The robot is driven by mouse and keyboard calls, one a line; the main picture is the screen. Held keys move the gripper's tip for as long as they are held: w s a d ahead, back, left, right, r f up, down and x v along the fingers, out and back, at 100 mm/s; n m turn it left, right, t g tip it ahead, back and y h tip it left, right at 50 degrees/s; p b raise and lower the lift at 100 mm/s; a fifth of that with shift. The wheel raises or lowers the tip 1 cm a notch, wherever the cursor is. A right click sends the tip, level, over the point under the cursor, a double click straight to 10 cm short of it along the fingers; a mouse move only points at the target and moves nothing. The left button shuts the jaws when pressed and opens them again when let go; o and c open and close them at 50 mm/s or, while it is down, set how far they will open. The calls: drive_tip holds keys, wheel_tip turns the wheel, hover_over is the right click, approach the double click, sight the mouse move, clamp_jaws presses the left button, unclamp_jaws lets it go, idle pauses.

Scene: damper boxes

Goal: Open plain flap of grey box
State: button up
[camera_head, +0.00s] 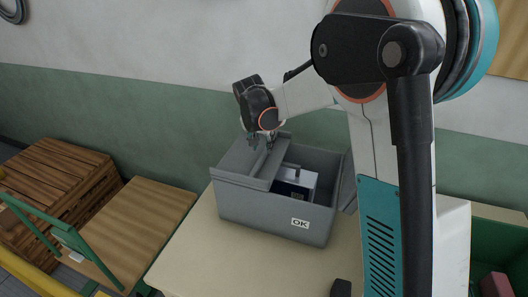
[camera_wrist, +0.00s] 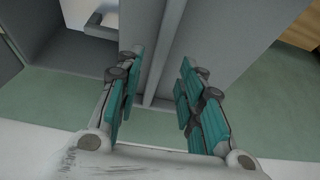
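The grey box (camera_head: 275,215) stands on the table with an "OK" label on its front. Its left part is covered by a grey flap (camera_head: 240,180); its right part is open, and a boxy device with a handle (camera_head: 298,182) shows inside. My gripper (camera_head: 264,144) is over the far part of the covered side, fingers pointing down. In the wrist view my gripper (camera_wrist: 158,85) is open, its fingers on either side of a raised grey ridge (camera_wrist: 165,60) on the covered side. Whether they touch it, I cannot tell. The device partly shows there too (camera_wrist: 104,18).
The table (camera_head: 190,250) has free room left of and in front of the box. A grey panel (camera_head: 348,188) stands out at the box's right side. A green-railed cart (camera_head: 130,225) and wooden crates (camera_head: 60,175) stand left. A green wall (camera_head: 170,110) is behind.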

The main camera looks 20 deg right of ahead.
sight(265, 151)
drive_tip(key=shift+b+x, duration=0.4)
drive_tip(key=shift+x, duration=1.85)
clamp_jaws()
